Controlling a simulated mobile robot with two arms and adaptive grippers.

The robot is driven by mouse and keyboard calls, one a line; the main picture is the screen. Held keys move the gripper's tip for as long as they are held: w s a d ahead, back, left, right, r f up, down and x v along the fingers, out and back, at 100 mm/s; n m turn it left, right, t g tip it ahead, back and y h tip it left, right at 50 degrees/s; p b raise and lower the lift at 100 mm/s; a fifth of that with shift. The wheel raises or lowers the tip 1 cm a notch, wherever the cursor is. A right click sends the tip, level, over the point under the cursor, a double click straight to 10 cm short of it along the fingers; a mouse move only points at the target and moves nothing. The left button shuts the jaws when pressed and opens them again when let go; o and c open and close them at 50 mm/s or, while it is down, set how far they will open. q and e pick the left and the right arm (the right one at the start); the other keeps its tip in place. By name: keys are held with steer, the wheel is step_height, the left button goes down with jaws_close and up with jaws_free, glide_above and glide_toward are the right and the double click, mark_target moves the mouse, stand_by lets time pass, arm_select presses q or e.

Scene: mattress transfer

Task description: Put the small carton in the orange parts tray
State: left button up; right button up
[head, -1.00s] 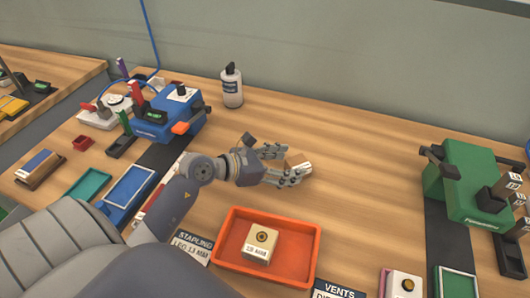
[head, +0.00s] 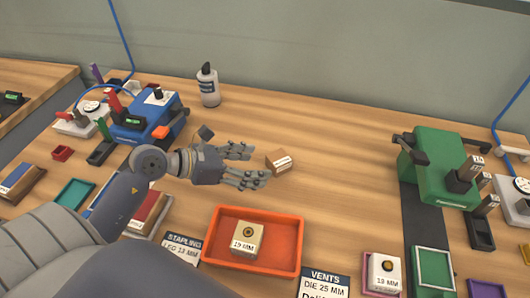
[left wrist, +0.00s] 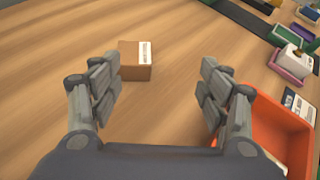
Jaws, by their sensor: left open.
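The small carton (head: 279,162) is a brown box with a white label, standing on the bare wooden bench. In the left wrist view the carton (left wrist: 135,66) lies just ahead of the fingertips, nearer the left-hand finger. My left gripper (head: 258,166) is open and empty, with its fingers pointing at the carton from the left. In the left wrist view its two fingers (left wrist: 161,80) are spread wide. The orange parts tray (head: 228,260) stands in front of the carton, nearer me. It holds a pale block marked 19 MM (head: 247,238). My right gripper is not in view.
A white bottle (head: 208,88) stands at the back. A blue machine (head: 140,122) is at left and a green one (head: 440,165) at right. Label cards (head: 325,284) flank the orange tray. The bench right of the carton is clear.

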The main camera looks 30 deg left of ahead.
arm_select(q)
steer(key=w+d+r+g+y+p, duration=0.1)
steer(key=w+d+r+g+p, duration=0.1)
steer(key=w+d+g+p, duration=0.25)
steer(key=g+y+p, duration=0.2)
steer(key=y, duration=0.3)
glide_toward(278, 158)
steer(key=shift+n+t, duration=0.25)
steer(key=shift+n, duration=0.05)
steer(key=p+x, duration=0.1)
steer(key=x, duration=0.4)
steer(key=shift+w+f, duration=0.15)
steer(key=shift+f, duration=0.05)
steer(key=x, duration=0.1)
steer(key=p+x, duration=0.2)
steer(key=shift+d+f, duration=0.15)
steer(key=shift+f, duration=0.3)
steer(key=shift+w+d+f, duration=0.1)
steer(key=shift+f, duration=0.55)
steer(key=shift+c, duration=0.2)
steer(key=c, duration=1.3)
